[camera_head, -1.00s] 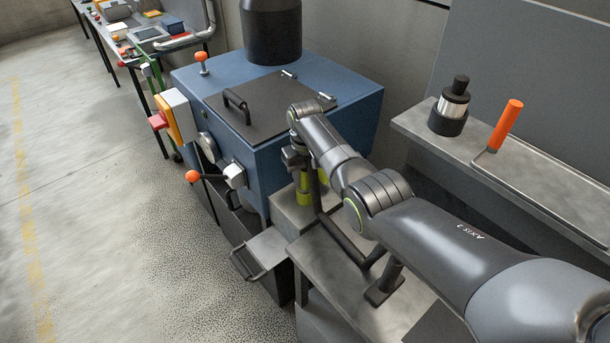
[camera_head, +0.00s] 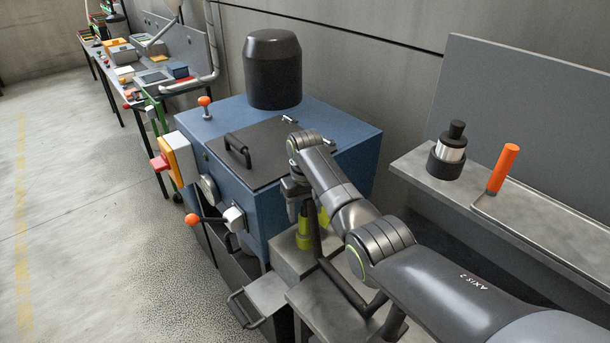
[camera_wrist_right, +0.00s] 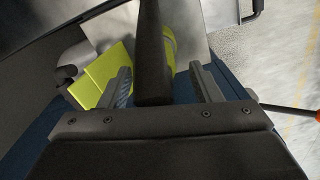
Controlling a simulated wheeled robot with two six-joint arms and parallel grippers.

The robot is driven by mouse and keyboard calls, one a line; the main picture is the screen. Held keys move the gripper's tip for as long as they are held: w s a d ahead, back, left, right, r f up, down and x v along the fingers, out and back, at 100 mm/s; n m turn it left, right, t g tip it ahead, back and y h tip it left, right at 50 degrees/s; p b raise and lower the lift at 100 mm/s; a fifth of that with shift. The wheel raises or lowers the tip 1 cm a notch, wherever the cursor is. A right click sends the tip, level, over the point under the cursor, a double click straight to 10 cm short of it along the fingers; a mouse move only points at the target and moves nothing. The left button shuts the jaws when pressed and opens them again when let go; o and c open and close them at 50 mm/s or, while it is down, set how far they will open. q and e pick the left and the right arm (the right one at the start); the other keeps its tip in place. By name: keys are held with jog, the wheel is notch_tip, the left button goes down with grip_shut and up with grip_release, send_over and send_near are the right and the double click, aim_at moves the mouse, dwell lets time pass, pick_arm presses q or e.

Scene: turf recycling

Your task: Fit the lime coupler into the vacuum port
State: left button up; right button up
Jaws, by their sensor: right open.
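The lime coupler (camera_head: 304,232) shows as yellow-green parts beside the blue machine, partly behind my right arm. In the right wrist view a flat lime block (camera_wrist_right: 97,82) and a rounded lime piece (camera_wrist_right: 169,50) show beyond the fingers; I cannot tell whether they are one part. My right gripper (camera_head: 295,207) points down over this spot. Its fingers also show in the wrist view (camera_wrist_right: 160,84), apart, with a dark tube (camera_wrist_right: 152,45) between them and no visible grip on it. I cannot make out the vacuum port. My left gripper is out of view.
The blue machine (camera_head: 262,207) has a dark lid with a handle and an orange-knobbed lever (camera_head: 193,220) in front. A grey bench (camera_head: 287,255) stands beside it. The right shelf (camera_head: 415,172) holds a black-and-silver cylinder (camera_head: 450,150) and an orange-handled tool (camera_head: 503,168). Floor at left is clear.

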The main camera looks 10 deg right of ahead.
notch_tip(320, 180, up, 13)
jog(key=shift+f, duration=0.1)
dwell(0.4)
jog(key=shift+a, duration=0.1)
